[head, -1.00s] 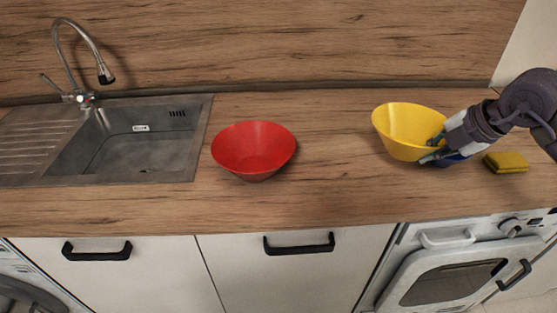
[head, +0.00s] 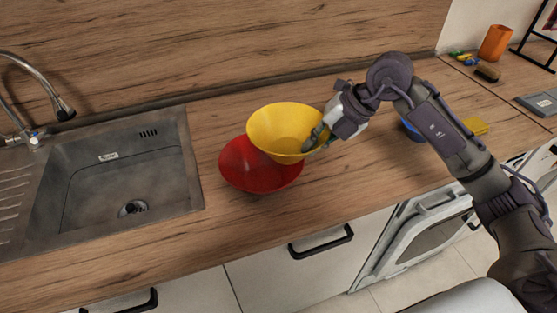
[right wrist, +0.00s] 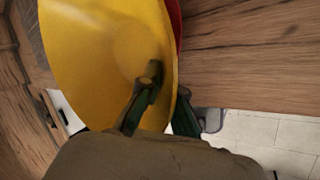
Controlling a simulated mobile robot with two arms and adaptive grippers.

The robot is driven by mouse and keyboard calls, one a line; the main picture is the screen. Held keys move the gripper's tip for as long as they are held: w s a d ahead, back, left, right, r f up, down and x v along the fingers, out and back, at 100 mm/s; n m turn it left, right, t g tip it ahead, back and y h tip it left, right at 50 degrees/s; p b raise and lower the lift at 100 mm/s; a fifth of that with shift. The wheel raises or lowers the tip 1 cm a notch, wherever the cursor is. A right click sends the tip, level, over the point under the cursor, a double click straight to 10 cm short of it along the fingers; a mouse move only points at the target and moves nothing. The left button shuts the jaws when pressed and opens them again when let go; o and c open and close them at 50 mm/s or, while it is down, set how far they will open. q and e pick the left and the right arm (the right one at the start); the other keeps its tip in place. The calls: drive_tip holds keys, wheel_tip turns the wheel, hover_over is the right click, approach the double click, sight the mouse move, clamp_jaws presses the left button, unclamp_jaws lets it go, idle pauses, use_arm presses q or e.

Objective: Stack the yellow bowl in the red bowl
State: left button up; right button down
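The yellow bowl (head: 284,125) is held in the air over the back right part of the red bowl (head: 250,172), partly hiding it in the head view. My right gripper (head: 318,138) is shut on the yellow bowl's right rim. In the right wrist view one finger of the right gripper (right wrist: 165,105) is inside the yellow bowl (right wrist: 105,55) and the other is outside its wall. A strip of the red bowl (right wrist: 175,20) shows behind it. The red bowl stands upright on the counter. My left gripper is not in view.
The sink (head: 120,170) lies left of the red bowl on the wooden counter (head: 225,225). A blue item (head: 412,131) and a yellow sponge (head: 475,126) lie to the right, partly near my arm. An orange cup (head: 495,43) stands at the back right.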

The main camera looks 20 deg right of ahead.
sight(288, 149)
drive_tip(key=w+a+f, duration=0.1)
drive_tip(key=w+a, duration=0.1)
drive_tip(key=a, duration=0.1)
drive_tip(key=a+f+p, duration=0.1)
drive_tip(key=shift+w+a+f, duration=0.3)
drive_tip(key=shift+w+a, duration=0.1)
drive_tip(key=shift+w+a+f, duration=0.2)
drive_tip(key=shift+a+f, duration=0.1)
drive_tip(key=shift+f, duration=0.1)
wheel_tip(288, 149, down, 4)
drive_tip(key=shift+d+r+p, duration=0.1)
drive_tip(key=shift+p, duration=0.5)
use_arm(q)
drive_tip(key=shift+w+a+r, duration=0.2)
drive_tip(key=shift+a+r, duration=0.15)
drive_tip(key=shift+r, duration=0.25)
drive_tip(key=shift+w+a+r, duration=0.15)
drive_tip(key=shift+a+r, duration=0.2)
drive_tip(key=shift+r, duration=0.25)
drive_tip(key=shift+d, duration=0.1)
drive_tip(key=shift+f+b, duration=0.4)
drive_tip(key=shift+b, duration=0.1)
use_arm(e)
drive_tip(key=shift+f, duration=0.7)
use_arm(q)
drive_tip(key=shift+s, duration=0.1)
use_arm(e)
drive_tip(key=c, duration=1.6)
unclamp_jaws()
